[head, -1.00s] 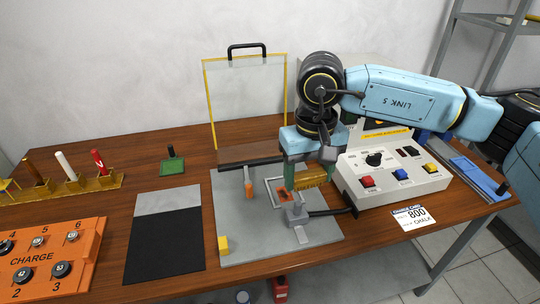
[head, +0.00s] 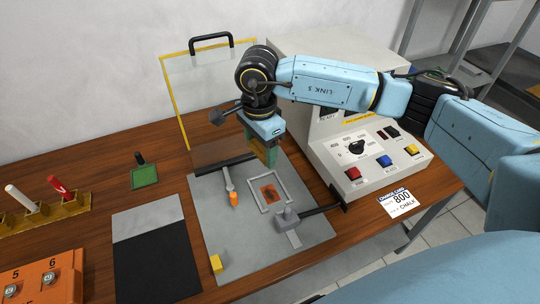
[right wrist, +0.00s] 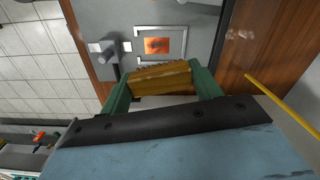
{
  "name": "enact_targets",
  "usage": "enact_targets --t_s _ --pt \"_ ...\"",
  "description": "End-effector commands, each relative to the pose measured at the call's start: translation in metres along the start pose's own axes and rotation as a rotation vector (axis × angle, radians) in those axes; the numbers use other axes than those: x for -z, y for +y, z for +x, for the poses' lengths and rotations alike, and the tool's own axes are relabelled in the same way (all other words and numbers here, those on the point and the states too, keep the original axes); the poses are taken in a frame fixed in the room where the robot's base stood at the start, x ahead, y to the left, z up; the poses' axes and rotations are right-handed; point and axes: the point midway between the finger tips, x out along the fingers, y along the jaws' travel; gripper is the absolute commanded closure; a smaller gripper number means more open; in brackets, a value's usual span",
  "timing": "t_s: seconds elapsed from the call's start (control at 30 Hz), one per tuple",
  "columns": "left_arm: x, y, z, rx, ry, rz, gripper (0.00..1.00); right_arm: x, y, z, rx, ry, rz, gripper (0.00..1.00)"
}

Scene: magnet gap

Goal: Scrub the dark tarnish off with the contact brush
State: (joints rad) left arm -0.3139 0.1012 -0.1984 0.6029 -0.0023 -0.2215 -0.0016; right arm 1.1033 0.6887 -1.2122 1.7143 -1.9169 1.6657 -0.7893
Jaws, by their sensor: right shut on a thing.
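My right gripper (head: 268,154) hovers over the back of the grey plate (head: 222,243). In the right wrist view its green fingers (right wrist: 163,84) are shut on the contact brush (right wrist: 163,78), a yellow-brown ribbed block. In the head view the gripper mostly hides the brush. An orange-copper piece (head: 271,194) with a dark patch lies inside a pale square frame on the grey plate; it also shows in the right wrist view (right wrist: 157,46). The brush is apart from this piece. My left gripper is not in view.
A clear yellow-edged shield (head: 203,85) stands at the back. A grey clamp (head: 287,217) sits beside the frame, and an orange-tipped lever (head: 231,190) stands left of it. The control box (head: 372,155) is at the right. A black-and-grey mat (head: 155,255) lies left.

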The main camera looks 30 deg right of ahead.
Motion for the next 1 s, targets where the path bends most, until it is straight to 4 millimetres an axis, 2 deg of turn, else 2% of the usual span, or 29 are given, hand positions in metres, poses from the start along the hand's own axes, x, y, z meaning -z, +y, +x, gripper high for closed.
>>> enact_targets --t_s 0.03,0.3,0.5,0.6,0.8,1.0 --pt "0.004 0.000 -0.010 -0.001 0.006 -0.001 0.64 0.000 -0.001 0.001 -0.006 -0.003 0.120 0.55" --pt "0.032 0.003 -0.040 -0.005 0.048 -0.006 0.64 0.005 -0.002 0.024 -0.007 0.000 0.828 0.55" --pt "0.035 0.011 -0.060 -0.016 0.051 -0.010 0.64 0.011 0.004 0.043 -0.006 0.002 1.328 0.55" --pt "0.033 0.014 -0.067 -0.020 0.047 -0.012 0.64 0.014 0.007 0.052 -0.005 0.001 1.523 0.55" --pt "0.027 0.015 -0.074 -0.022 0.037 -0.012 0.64 0.017 0.012 0.062 -0.002 -0.001 1.750 0.55" --pt "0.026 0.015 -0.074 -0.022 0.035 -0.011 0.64 0.018 0.013 0.065 -0.001 -0.002 1.795 0.55"
